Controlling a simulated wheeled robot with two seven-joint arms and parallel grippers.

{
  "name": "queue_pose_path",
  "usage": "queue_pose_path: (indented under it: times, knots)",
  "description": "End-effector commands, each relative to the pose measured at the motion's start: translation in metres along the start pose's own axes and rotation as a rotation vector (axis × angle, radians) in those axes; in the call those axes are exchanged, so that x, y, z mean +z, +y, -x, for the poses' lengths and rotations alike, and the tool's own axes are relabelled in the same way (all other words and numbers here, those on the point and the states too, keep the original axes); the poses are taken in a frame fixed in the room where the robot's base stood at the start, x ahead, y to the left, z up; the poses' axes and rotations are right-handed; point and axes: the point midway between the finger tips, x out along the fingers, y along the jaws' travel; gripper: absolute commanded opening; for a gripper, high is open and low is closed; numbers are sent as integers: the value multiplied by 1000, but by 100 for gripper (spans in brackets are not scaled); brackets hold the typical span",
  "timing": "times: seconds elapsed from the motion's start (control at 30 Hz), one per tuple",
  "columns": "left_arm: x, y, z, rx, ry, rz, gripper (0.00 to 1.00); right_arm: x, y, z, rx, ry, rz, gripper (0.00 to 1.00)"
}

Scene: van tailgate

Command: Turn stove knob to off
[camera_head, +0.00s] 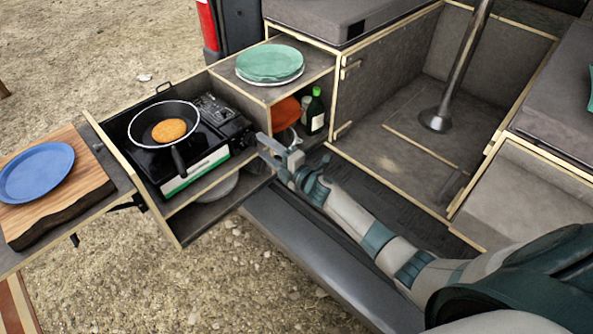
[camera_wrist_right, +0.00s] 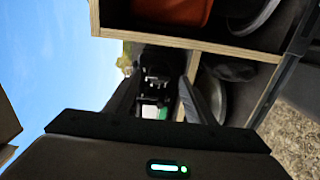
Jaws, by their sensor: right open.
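The black camping stove (camera_head: 215,120) sits in the pull-out drawer, with a pan (camera_head: 150,117) holding a round yellow-brown food (camera_head: 171,130) on its burner. The stove's control end is on the right, close to my right gripper (camera_head: 264,149). I cannot clearly make out the knob in the head view. My right gripper is open, its fingers pointing left towards that end, with no clear contact. In the right wrist view, dark stove parts (camera_wrist_right: 152,88) show between the two open fingers. Nothing is held. My left gripper is out of view.
A wooden shelf (camera_head: 285,90) with green plates (camera_head: 270,63) stands behind my right gripper. A green bottle (camera_head: 316,112) and an orange item (camera_head: 286,112) sit inside it. A blue plate (camera_head: 36,172) lies on a cutting board (camera_head: 75,203) at left. Drawer walls border the stove.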

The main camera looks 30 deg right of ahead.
Motion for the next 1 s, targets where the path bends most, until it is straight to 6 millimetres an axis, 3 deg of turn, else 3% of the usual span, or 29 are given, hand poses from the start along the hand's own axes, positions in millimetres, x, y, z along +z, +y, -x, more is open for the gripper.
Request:
queue_pose_path:
  times: [0.47, 0.6, 0.83, 1.0]
  knots:
    - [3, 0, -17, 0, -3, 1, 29, 0, -4, 94, -3, 0, 0, 49]
    - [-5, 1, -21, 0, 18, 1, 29, 0, -3, 118, -3, 1, 0, 49]
    - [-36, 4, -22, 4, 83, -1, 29, 0, -2, 140, -1, 0, -1, 49]
    - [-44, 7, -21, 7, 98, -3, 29, 0, 0, 144, -1, 0, -1, 49]
